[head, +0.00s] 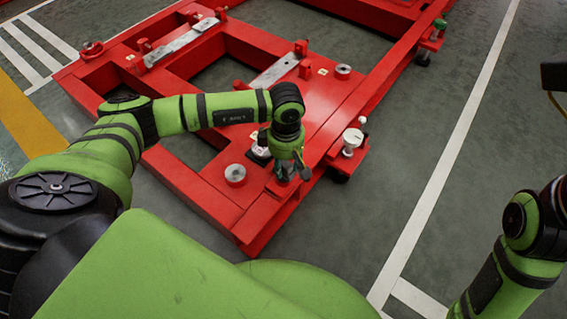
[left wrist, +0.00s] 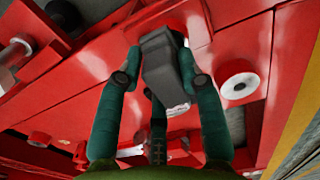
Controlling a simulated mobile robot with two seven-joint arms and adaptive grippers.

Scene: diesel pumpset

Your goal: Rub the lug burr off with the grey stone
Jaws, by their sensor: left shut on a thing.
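My left gripper (head: 285,168) is low over the near corner of the red steel frame (head: 320,110). In the left wrist view its green fingers (left wrist: 158,62) are closed on the sides of a grey block, the grey stone (left wrist: 162,68). The stone lies over red metal of the frame. A small shiny patch (left wrist: 178,110) shows just beside the stone's lower end; I cannot tell whether it is the lug burr. The lug is not clearly made out, and I cannot tell whether the stone touches it.
A round metal pad (head: 235,174) stands left of the gripper, and another (head: 343,71) farther back. A silver-topped jack screw (head: 352,139) stands at the right corner. Two grey bars (head: 180,46) (head: 275,72) lie across the frame. Green floor is clear to the right.

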